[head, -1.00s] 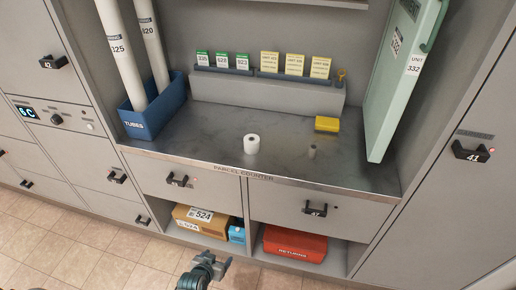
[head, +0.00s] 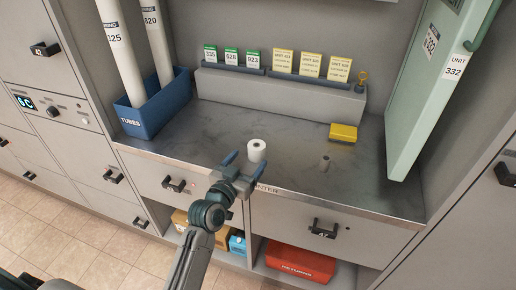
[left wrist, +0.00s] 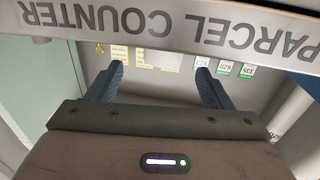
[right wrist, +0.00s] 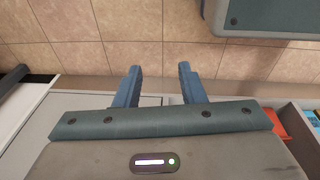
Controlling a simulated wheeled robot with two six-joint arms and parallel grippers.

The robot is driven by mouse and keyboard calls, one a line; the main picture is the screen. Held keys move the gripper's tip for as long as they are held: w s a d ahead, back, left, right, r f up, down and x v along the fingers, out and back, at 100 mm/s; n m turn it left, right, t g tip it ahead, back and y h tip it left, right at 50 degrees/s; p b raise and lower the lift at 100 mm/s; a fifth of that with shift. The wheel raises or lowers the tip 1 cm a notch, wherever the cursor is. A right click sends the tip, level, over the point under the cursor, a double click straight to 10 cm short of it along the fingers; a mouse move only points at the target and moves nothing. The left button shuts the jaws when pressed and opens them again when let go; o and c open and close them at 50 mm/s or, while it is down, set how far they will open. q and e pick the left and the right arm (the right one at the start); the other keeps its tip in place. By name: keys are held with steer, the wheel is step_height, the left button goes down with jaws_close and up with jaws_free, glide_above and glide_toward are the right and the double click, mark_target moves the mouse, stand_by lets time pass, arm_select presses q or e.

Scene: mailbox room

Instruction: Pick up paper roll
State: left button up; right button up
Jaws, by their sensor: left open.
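The white paper roll (head: 257,151) stands upright on the grey parcel counter (head: 200,135), near its front edge in the head view. My left gripper (head: 244,164) is open and empty, in front of the counter's front edge and just short of the roll, apart from it as far as I can tell. In the left wrist view its two blue fingers (left wrist: 159,70) are spread, with the counter's lettered edge across the top; the roll is not visible there. My right gripper (right wrist: 160,70) is open and empty in the right wrist view, with floor tiles beyond it.
A blue bin (head: 150,118) with tall tubes stands left. A green door (head: 432,85) juts out at right. A red box (head: 300,262) sits below the counter.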

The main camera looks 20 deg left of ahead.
mark_target(255, 146)
arm_select(q)
steer(key=shift+w+d+r, duration=0.1)
steer(key=shift+w+r, duration=0.05)
steer(key=shift+w, duration=0.7)
steer(key=w, duration=0.1)
steer(key=w+p, duration=0.1)
steer(key=w, duration=0.2)
steer(key=shift+w+d+r, duration=0.2)
steer(key=shift+w+r, duration=0.05)
steer(key=shift+w, duration=0.15)
steer(key=shift+w+d+f, duration=0.1)
steer(key=shift+w+f, duration=0.05)
steer(key=shift+w, duration=0.3)
steer(key=shift+s, duration=0.1)
steer(key=c, duration=1.1)
arm_select(e)
steer(key=s+f, duration=0.1)
steer(key=f, duration=0.1)
steer(key=s+f, duration=0.1)
steer(key=f, duration=0.1)
steer(key=shift+s+d, duration=0.3)
